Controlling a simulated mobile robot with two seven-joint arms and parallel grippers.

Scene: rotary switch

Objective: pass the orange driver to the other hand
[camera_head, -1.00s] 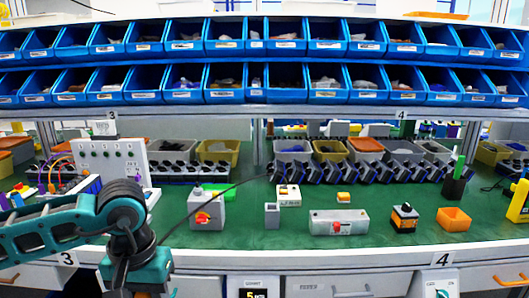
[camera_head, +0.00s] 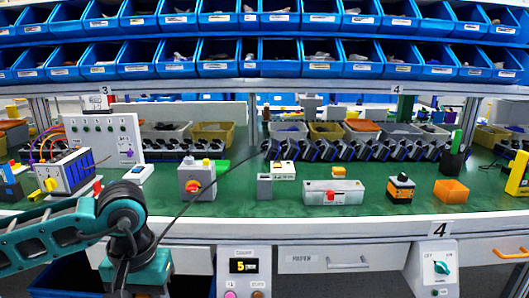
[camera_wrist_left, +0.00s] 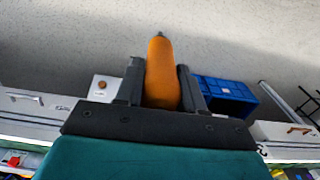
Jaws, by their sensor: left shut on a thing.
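The orange driver (camera_wrist_left: 160,75) shows in the left wrist view, its rounded orange handle between the two dark fingers of my left gripper (camera_wrist_left: 160,82). The fingers are shut on it from both sides. A small dark tip shows at the far end of the handle. In the head view my left arm (camera_head: 125,215) comes in from the left and bends down in front of the bench edge. The driver and the left fingers cannot be made out there. My right gripper is in neither view.
The green bench (camera_head: 270,207) carries a grey switch box (camera_head: 197,179), a long grey box (camera_head: 333,192), an orange-and-black switch (camera_head: 400,189) and an orange bin (camera_head: 451,191). A counter panel (camera_head: 243,267) and a green-knob panel (camera_head: 440,268) hang at the front edge.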

